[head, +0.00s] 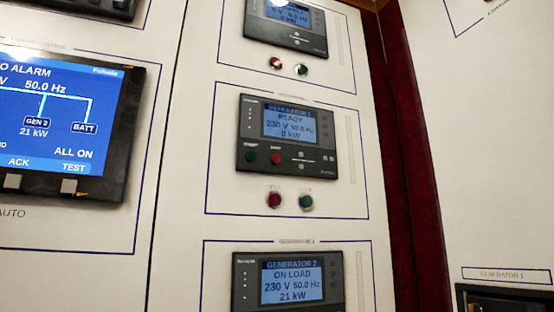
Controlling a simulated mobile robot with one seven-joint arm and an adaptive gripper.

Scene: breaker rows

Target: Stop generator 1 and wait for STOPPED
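The generator 1 controller (288,137) is in the middle of the head view, a dark unit on a white panel. Its screen (291,125) reads GENERATOR 1, READY, 230 V, 50.0 Hz, 0 kW. A green button (251,156) and a red button (276,158) sit side by side below the screen, green on the left. Their small labels are too blurred to read surely. Below the controller are a round red button or lamp (274,200) and a round green one (306,202). My gripper is not in view.
The generator 2 controller (290,281) below reads ON LOAD, 230 V, 50.0 Hz, 21 kW. Another controller (286,26) is above, cut off. A blue display (55,118) at left shows GEN 2 and BATT. A dark red strip (408,160) separates the right panel (490,150).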

